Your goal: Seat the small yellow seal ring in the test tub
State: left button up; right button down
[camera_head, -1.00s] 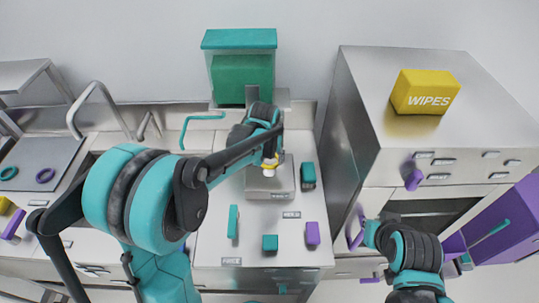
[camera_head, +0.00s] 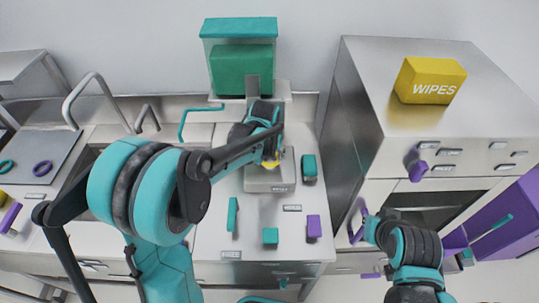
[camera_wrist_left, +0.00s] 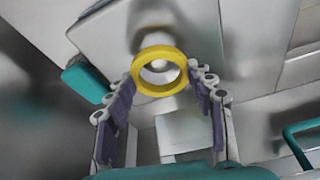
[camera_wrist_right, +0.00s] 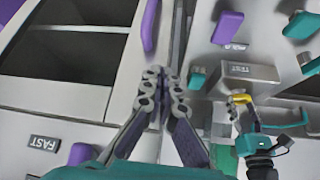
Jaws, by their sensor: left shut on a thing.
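The small yellow seal ring (camera_head: 271,162) is held in my left gripper (camera_head: 266,152), just over the grey test tub (camera_head: 270,186). In the left wrist view the ring (camera_wrist_left: 143,86) sits between the two fingertips (camera_wrist_left: 163,84), with the grey tub top (camera_wrist_left: 110,30) behind it. The right wrist view shows the ring (camera_wrist_right: 240,98) at the edge of the tub (camera_wrist_right: 250,72), labelled TEST. I cannot tell whether ring and tub touch. My right gripper (camera_wrist_right: 164,78) has its fingertips together with nothing visible between them. It is near a purple handle (camera_head: 351,228) at the right-hand cabinet.
Teal block (camera_head: 309,167) stands right of the tub. Teal bar (camera_head: 232,214), teal block (camera_head: 270,236) and purple block (camera_head: 314,226) lie in front. A tall steel cabinet carries yellow wipes (camera_head: 428,80). A teal-lidded container (camera_head: 240,60) stands behind.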

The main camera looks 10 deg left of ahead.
pick_arm(q)
jog(key=shift+f+b, duration=0.8)
jog(key=shift+f, duration=0.1)
dwell(0.4)
jog(key=o, duration=1)
jog(key=shift+r, duration=0.1)
jog(key=v, duration=1.1)
jog(key=shift+s+r, duration=0.1)
jog(key=shift+r, duration=0.3)
jog(key=shift+s+f, duration=0.1)
